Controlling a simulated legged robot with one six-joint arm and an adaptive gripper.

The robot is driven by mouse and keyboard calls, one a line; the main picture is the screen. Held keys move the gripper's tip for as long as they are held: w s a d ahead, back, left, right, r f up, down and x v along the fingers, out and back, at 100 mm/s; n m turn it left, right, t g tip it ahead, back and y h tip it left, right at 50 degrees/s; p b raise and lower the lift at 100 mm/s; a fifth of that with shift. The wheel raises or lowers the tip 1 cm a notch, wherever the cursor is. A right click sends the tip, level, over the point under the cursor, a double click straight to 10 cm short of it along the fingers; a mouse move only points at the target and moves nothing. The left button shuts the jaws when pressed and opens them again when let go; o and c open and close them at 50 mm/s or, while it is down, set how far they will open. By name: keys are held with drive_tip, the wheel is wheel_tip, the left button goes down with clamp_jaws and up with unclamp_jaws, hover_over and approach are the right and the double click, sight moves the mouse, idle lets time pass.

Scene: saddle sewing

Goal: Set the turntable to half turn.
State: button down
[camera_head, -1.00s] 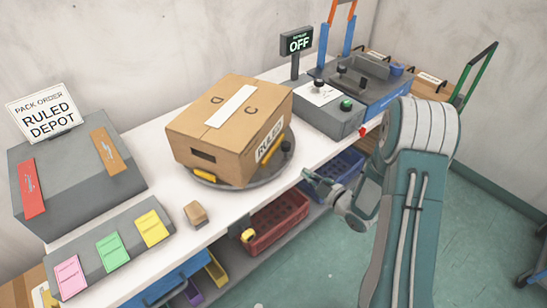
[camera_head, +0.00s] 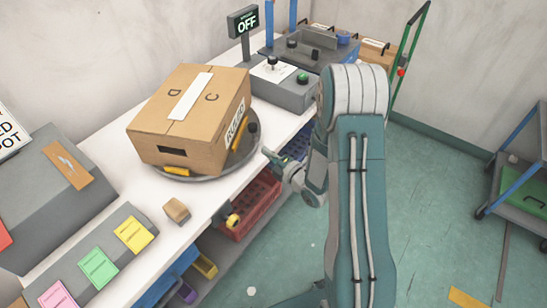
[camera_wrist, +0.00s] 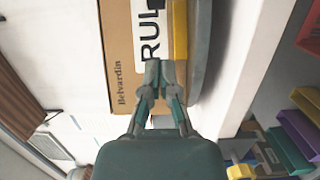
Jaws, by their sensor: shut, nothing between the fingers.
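The turntable (camera_head: 212,174) is a dark grey disc on the white bench. A cardboard box (camera_head: 165,133) sits on it, with a white strip on top and a label on its right side. My gripper (camera_head: 267,153) is shut and empty beside the bench's front edge, to the right of the turntable. In the wrist view, my gripper (camera_wrist: 160,72) appears in front of the labelled box side (camera_wrist: 121,50) and the turntable rim (camera_wrist: 200,50); contact cannot be told.
A small cardboard block (camera_head: 176,210) and coloured cards (camera_head: 98,268) lie at the front left. A grey control box (camera_head: 285,90) and an OFF display (camera_head: 244,21) are at the back. Bins (camera_head: 253,205) sit below the bench.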

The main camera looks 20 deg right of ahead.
sight(251, 131)
drive_tip(key=x, duration=0.5)
drive_tip(key=shift+a, duration=0.25)
drive_tip(key=w, duration=0.1)
drive_tip(key=w+d, duration=0.1)
drive_tip(key=shift+w, duration=0.35)
drive_tip(key=shift+w+d, duration=0.15)
drive_tip(key=shift+d, duration=0.25)
drive_tip(key=shift+w+a, duration=0.1)
drive_tip(key=shift+a, duration=0.2)
